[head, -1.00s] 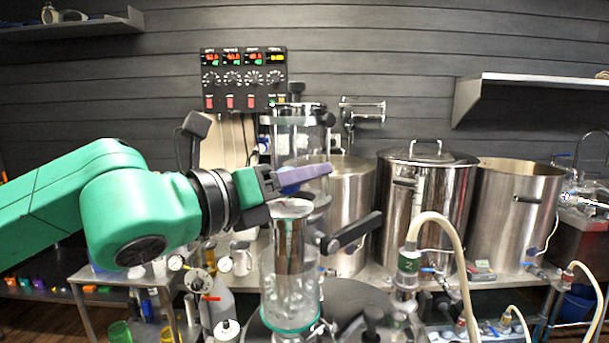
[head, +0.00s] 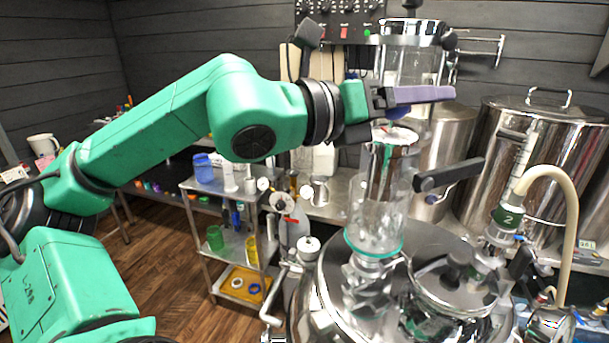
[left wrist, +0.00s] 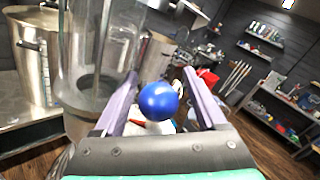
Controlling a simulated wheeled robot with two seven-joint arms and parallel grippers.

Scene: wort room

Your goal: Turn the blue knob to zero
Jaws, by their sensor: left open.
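The blue knob (left wrist: 159,101) is a round, shiny ball. In the left wrist view it sits between the two purple fingers of my left gripper (left wrist: 160,76), with a gap visible on each side. In the head view a bit of the blue knob (head: 398,112) shows just below the purple finger, above the clear glass cylinder; the rest is hidden. My left gripper (head: 425,97) is open there and points right. No scale or zero mark shows on the knob. My right gripper is not in view.
The glass cylinder (head: 375,215) stands on a steel vessel lid, with a black handle (head: 447,175) at its right. A taller glass column (head: 415,65) and steel kettles (head: 540,130) stand behind. A control panel (head: 335,12) with black dials hangs on the wall. Floor is free at left.

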